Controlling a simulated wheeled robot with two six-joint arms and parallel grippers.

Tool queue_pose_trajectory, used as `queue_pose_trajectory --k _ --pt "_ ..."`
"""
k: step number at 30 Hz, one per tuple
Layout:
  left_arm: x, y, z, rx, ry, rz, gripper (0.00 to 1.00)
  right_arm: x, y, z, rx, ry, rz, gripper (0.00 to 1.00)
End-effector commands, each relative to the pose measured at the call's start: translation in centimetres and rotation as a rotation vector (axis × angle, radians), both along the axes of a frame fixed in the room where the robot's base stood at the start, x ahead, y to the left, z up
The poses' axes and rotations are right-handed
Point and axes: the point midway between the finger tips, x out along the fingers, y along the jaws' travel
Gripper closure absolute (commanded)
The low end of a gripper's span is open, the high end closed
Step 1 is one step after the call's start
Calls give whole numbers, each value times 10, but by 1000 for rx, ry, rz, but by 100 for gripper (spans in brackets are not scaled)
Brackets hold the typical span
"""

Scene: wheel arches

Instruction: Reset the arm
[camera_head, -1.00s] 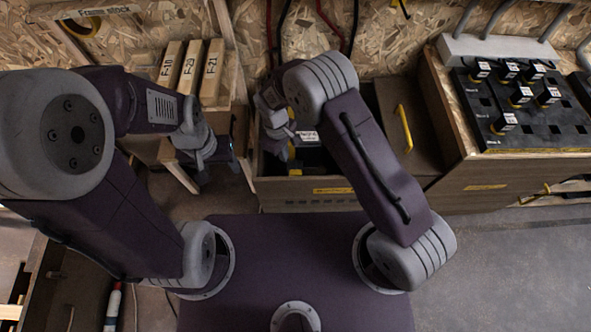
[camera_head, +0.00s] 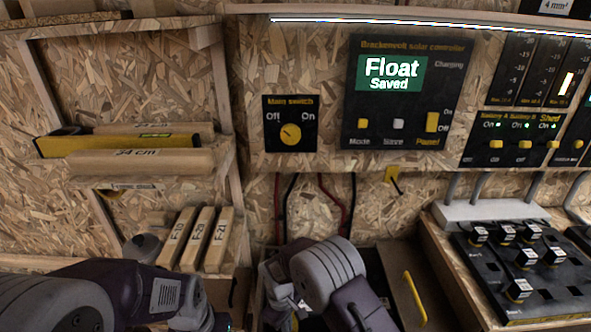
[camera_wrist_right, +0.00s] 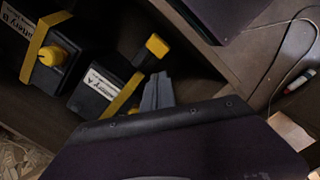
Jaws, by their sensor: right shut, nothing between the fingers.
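In the wrist view my right gripper (camera_wrist_right: 158,92) is shut and empty, its grey fingers together above an open dark box. Battery A (camera_wrist_right: 92,99) and Battery B (camera_wrist_right: 45,73), black with yellow straps, lie close by in the box, apart from the fingers. In the head view my right arm (camera_head: 325,275) is folded at the bottom middle, and its fingertips are hard to make out. My left arm (camera_head: 115,295) runs along the bottom left, with its gripper below the frame edge.
A solar controller panel (camera_head: 440,75) reads "Float Saved", beside a main switch (camera_head: 307,138). Wooden blocks (camera_head: 195,240) stand behind my left arm. A cable (camera_wrist_right: 293,72) lies on the floor.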

Motion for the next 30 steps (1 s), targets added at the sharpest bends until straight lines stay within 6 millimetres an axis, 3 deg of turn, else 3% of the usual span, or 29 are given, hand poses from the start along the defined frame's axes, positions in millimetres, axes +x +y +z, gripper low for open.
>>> queue_pose_trajectory --k 2,4,6,8,12,15,19,23,24,25,30 --pt "0 0 0 0 0 0 41 19 -9 16 21 -35 -43 100" --pt "0 0 0 0 0 0 41 43 -24 47 51 -91 -101 100" --pt "0 0 0 0 0 0 41 55 -58 87 73 -138 -188 100" --pt "0 0 0 0 0 0 41 52 -90 116 86 -166 -269 100" --pt "0 0 0 0 0 0 41 21 -150 158 106 -213 -464 100" --pt "0 0 0 0 0 0 41 -14 -180 172 117 -231 -604 100" --pt "0 0 0 0 0 0 41 -67 -202 172 122 -229 -770 100" --pt "0 0 0 0 0 0 41 -127 -202 147 100 -157 -914 100" --pt "0 0 10 0 1 0 41 -121 -202 158 114 -180 -988 100" --pt "-1 0 31 0 2 0 41 -120 -202 180 114 -180 -981 100" --pt "0 0 90 0 -1 0 41 -120 -201 238 112 -178 -974 100"
